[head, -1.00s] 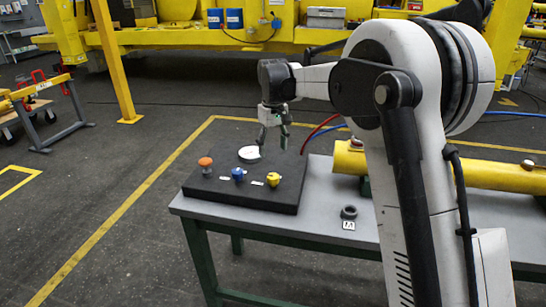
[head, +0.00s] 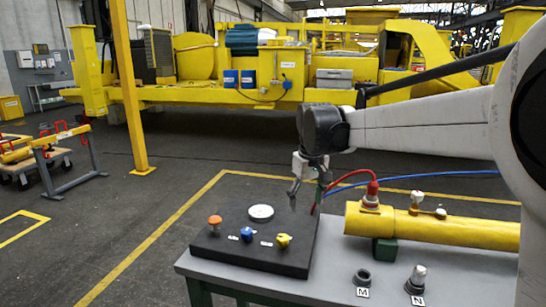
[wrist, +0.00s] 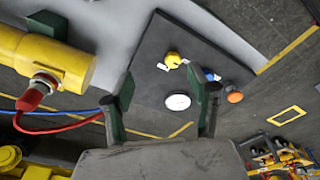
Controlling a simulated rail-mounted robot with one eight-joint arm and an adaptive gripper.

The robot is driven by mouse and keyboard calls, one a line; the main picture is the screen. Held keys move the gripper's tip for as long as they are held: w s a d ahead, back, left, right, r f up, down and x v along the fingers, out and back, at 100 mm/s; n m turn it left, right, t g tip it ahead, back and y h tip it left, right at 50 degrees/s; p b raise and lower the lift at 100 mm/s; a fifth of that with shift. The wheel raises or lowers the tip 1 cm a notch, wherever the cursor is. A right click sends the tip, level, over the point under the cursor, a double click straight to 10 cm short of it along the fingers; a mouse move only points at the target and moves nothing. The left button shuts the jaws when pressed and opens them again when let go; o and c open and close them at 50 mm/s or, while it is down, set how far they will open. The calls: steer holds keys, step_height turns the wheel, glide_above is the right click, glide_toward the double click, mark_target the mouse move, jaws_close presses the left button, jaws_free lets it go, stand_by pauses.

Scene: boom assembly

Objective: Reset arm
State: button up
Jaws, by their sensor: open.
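My gripper (head: 308,190) hangs above the back right part of the black panel (head: 235,247) in the head view. The panel carries an orange knob (head: 214,221), a blue knob (head: 248,234), a yellow knob (head: 283,240) and a round white disc (head: 261,212). The disc also shows in the wrist view (wrist: 177,102), beyond the fingers.
The panel lies on a grey table (head: 335,270). A yellow cylinder (head: 450,229) with a red hose fitting (head: 371,195) lies right of it. Two small parts near the front have labels M (head: 362,278) and N (head: 416,281). A large yellow machine (head: 300,75) stands behind.

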steer(key=s+d+r+m+t, duration=0.1)
steer(key=s+d, duration=0.2)
steer(key=s, duration=0.6)
steer(key=s+d+r+m+t, duration=0.15)
steer(key=s+d, duration=0.25)
steer(key=s, duration=0.4)
steer(key=s+d+f+m+t, duration=0.1)
steer(key=s+d+f, duration=0.1)
steer(key=s, duration=0.5)
steer(key=s+d+f+m+t, duration=0.1)
steer(key=s+f, duration=0.4)
steer(key=s, duration=0.3)
steer(key=shift+d+t, duration=0.35)
steer(key=shift+d, duration=0.05)
steer(key=shift+s+f, duration=0.1)
